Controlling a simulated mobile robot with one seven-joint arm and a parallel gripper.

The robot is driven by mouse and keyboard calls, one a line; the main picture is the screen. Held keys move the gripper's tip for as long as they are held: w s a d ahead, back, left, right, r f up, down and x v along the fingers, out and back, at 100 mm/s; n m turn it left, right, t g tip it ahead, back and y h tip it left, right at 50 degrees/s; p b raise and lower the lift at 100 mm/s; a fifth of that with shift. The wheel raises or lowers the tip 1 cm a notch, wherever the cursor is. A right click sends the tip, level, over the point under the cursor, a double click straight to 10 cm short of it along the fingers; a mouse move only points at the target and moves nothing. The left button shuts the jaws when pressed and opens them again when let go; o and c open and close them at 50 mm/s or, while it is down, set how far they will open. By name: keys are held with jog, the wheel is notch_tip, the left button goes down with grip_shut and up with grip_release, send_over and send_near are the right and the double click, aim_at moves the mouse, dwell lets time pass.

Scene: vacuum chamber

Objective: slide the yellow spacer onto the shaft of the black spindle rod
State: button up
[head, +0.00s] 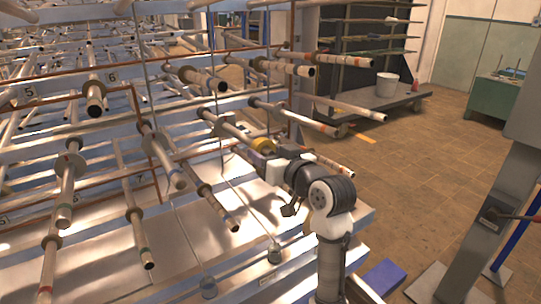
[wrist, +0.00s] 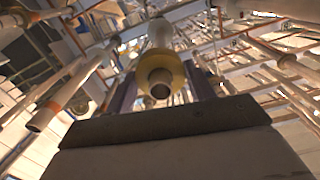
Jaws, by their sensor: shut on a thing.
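The yellow spacer (head: 263,145) is at the end of my gripper (head: 266,156) in the head view. In the wrist view the yellow spacer (wrist: 176,69) is a ring between the two dark purple fingers of my gripper (wrist: 162,84), which is shut on it. A tan, round piece with a dark open end (wrist: 160,90) shows at the ring's centre; I cannot tell whether it is a rod end or part of the spacer. In the head view a pale rod (head: 232,130) lines up with the spacer from the upper left. I cannot pick out a black spindle rod for certain.
Many pale rods with dark collars stick out from the rack around my gripper, including one just below right (head: 335,164) and one above (head: 345,110). The tiled floor (head: 420,190) to the right is open.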

aim_at(259, 148)
jog(key=shift+x, duration=2)
jog(key=shift+w+a, duration=0.1)
jog(key=shift+w, duration=0.05)
jog(key=o, duration=1.1)
jog(key=shift+c, duration=0.2)
jog(key=b+v, duration=0.2)
jog(key=v, duration=1.2)
